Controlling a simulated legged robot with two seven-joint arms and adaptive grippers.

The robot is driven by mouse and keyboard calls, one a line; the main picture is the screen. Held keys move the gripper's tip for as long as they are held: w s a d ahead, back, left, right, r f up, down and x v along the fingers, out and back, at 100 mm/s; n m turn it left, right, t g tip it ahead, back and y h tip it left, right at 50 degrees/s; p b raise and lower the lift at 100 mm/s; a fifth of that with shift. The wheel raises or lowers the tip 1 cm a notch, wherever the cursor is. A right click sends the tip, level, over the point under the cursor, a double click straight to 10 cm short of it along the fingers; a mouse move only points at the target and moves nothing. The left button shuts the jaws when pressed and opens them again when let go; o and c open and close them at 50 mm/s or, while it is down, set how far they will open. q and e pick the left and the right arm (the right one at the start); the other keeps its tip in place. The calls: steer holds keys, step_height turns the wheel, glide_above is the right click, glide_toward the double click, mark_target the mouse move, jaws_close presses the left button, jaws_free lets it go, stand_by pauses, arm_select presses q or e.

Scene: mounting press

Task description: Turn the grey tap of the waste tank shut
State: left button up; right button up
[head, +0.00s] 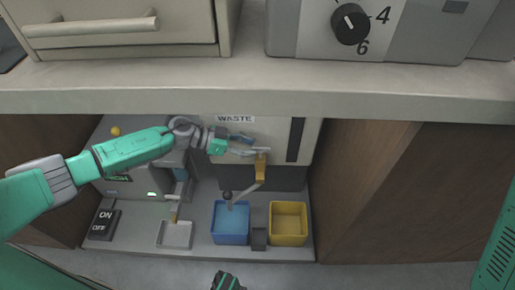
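The waste tank (280,138) is the pale box labelled WASTE under the counter, with a dark vertical strip on its right. A brass-coloured tap body (260,168) shows on its front. A grey bar (245,193) slants down-left from it towards a black knob (228,195) above the blue bin; I cannot tell whether it is handle or spout. My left gripper (252,145) reaches in from the left, fingers apart, just above the brass part; contact cannot be told. Only a dark and green tip of my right gripper (226,281) shows at the bottom edge.
A blue bin (231,236) and a yellow bin (289,238) stand below the tank. A small tray (175,246) and an ON/OFF switch box (104,222) are left. The counter (180,89) overhangs; a wooden panel (355,190) bounds the right.

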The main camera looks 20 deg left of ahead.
arm_select(q)
steer(key=v, duration=0.8)
steer(key=shift+a, duration=0.3)
